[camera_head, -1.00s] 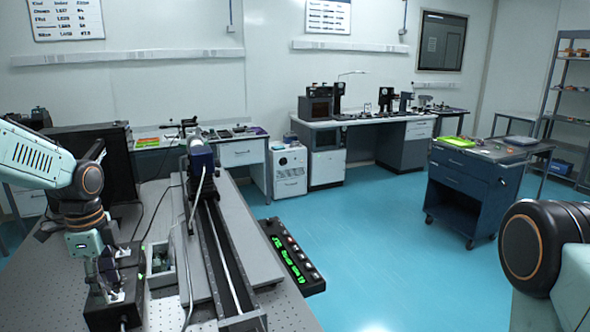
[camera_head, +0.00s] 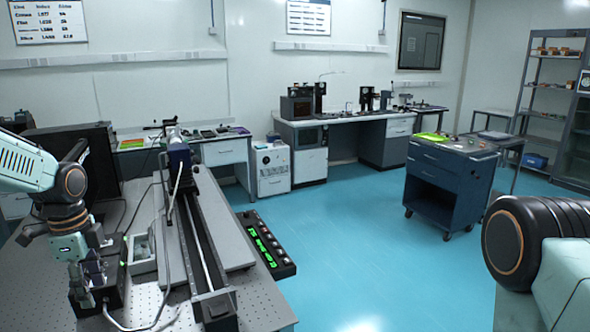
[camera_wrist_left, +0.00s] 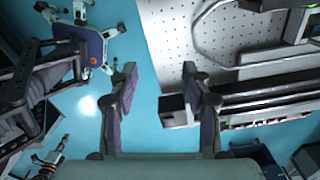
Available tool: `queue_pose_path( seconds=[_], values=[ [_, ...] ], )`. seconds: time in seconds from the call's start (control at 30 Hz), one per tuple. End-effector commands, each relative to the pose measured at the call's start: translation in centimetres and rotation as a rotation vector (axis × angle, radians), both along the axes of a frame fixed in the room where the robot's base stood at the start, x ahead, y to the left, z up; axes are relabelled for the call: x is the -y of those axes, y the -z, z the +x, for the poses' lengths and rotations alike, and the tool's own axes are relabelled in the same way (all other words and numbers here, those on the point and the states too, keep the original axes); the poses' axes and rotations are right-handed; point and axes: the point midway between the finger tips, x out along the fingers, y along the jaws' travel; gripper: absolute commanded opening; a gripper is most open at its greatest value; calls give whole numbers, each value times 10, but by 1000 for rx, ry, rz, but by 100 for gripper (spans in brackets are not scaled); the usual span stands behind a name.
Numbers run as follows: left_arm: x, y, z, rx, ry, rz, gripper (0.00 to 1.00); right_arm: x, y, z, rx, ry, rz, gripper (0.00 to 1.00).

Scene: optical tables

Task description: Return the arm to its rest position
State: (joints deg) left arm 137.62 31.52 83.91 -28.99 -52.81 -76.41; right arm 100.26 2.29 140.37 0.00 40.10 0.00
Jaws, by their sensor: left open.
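My left gripper (camera_head: 88,277) hangs at the lower left of the head view, in front of a small black box (camera_head: 112,296) on the optical table (camera_head: 250,308). I cannot tell from the head view how far apart the gripper and box are. In the left wrist view my left gripper (camera_wrist_left: 160,72) has its two fingers spread with nothing between them. Blue floor (camera_wrist_left: 150,115) and the perforated table edge (camera_wrist_left: 165,40) show beyond the fingers. My right arm's dark joint shows at the right of the head view; its gripper is out of view.
A long rail (camera_head: 203,245) runs along the table beside the left arm, with loose cables nearby. A black panel with a green display (camera_head: 265,245) lies beyond the table edge. A dark blue cart (camera_head: 447,180) stands on open blue floor (camera_head: 360,235).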

Motion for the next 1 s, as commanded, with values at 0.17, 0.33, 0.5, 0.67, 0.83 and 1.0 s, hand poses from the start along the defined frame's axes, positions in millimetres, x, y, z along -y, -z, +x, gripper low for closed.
queue_pose_path(
  seconds=[0.17, 0.33, 0.5, 0.67, 0.83, 1.0],
  values=[
    [-2, 0, 13, 52, -99, -1, 48, 0, 0, 0, 1, 0, 0, 0],
    [7, 4, 35, 166, -257, -43, 48, 0, 0, 0, 0, 0, 0, 0],
    [29, 13, 51, 271, -427, -119, 48, 0, 0, 0, 0, 0, 0, 0],
    [69, 52, 53, 343, -638, -220, 48, 0, 12, 0, 1, 0, 0, 0],
    [119, 132, 24, 362, -910, -323, 48, 0, 40, 0, 0, 0, 0, 0],
    [158, 221, -36, 329, -1151, -359, 48, 0, 74, 0, 0, 0, 0, 0]
  ],
)
